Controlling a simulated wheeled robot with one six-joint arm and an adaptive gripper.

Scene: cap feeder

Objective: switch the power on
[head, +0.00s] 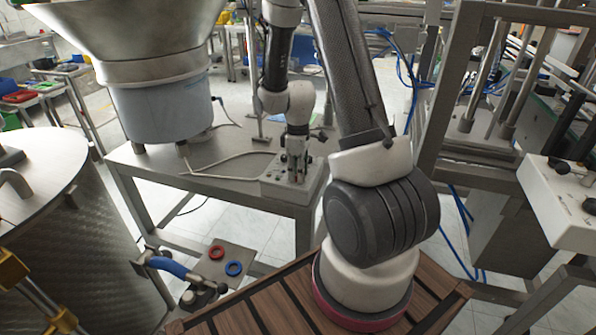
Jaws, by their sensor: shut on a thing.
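A small grey control box (273,187) sits on the metal table under the bowl feeder, near its right front corner. My gripper (294,172) points straight down onto the top of the box. Its fingers are shut on a small switch there, which they and the hand largely hide. The switch's position cannot be read at this size. Other small controls on the box top are too small to tell apart.
The feeder bowl on its grey-blue drum (163,107) stands left of the box on the table (150,160). A cable runs across the tabletop to the box. A red ring (216,253) and a blue ring (234,268) lie on a small plate below. A metal frame (440,110) stands to the right.

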